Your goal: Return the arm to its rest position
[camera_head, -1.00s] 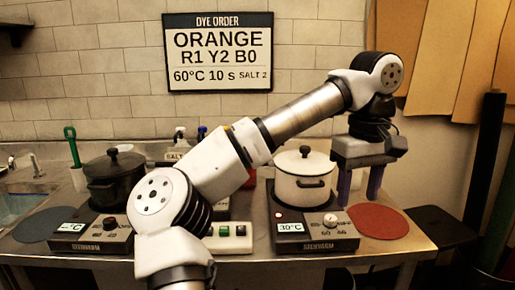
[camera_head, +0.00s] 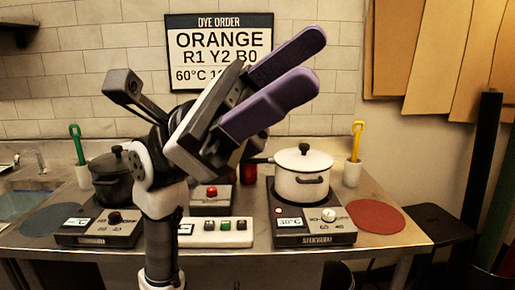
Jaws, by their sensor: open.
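My gripper (camera_head: 293,75) is raised high in front of the wall sign, with its two purple fingers pointing up and to the right. The fingers stand apart with nothing between them. My arm is folded up in the middle of the view, and its upright link hides part of the table behind it. The gripper is clear of the table and the pots.
A white pot (camera_head: 303,180) with its lid on stands on the right hot plate (camera_head: 314,239), which shows 30°C. A black pot (camera_head: 112,190) stands on the left hot plate (camera_head: 85,241). A yellow-handled tool (camera_head: 357,139) stands in a white holder. The red mat (camera_head: 367,217) is bare.

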